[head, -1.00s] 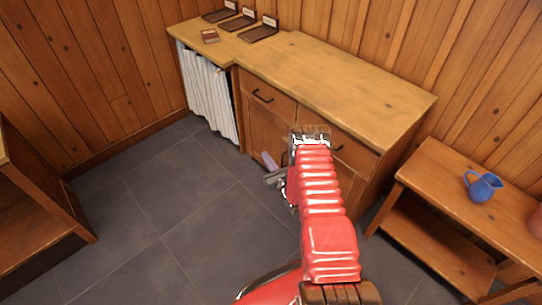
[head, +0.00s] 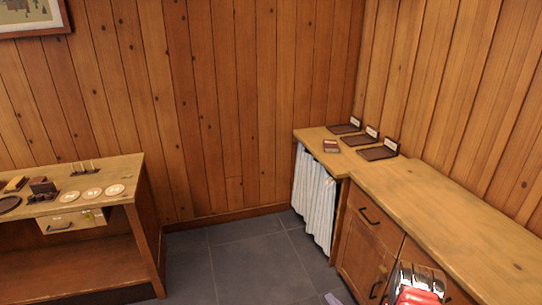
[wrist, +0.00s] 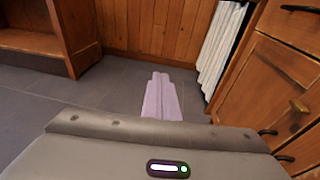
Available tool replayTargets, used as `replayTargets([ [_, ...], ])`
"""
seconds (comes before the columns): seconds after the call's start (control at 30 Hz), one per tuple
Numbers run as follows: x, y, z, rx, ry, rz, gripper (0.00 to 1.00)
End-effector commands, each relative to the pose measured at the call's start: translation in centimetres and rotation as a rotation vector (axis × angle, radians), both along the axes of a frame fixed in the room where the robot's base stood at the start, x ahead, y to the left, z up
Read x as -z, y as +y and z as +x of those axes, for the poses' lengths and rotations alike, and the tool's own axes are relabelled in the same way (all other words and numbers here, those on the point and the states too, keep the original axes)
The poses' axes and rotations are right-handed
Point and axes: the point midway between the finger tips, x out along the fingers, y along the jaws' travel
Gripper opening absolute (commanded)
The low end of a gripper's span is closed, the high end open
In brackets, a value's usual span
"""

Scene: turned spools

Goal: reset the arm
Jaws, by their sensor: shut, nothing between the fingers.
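My gripper (wrist: 160,77) shows in the wrist view as two pale lilac fingers lying together, shut and empty, pointing away over the grey floor. A small lilac tip of it also shows at the bottom edge of the head view (head: 333,298). My red arm shows only in part at the lower right of the head view. The gripper touches nothing that I can see.
A wooden counter (head: 450,210) with drawers and a striped curtain (head: 314,196) runs along the right. Dark trays (head: 378,154) stand on its far end. A workbench (head: 128,172) with pale discs (head: 92,194) stands left. Floor (head: 245,262) between them is clear.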

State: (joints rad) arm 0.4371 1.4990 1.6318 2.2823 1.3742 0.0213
Motion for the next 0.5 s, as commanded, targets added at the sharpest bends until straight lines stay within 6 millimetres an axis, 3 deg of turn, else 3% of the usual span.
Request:
replayTargets([
  [0.2, -3.6, 5.5, -2.5, -0.284, 0.029, -0.061, 0.00],
  [0.5, -9.9, 10.7, -6.7, -0.641, 0.018, -0.193, 0.00],
])
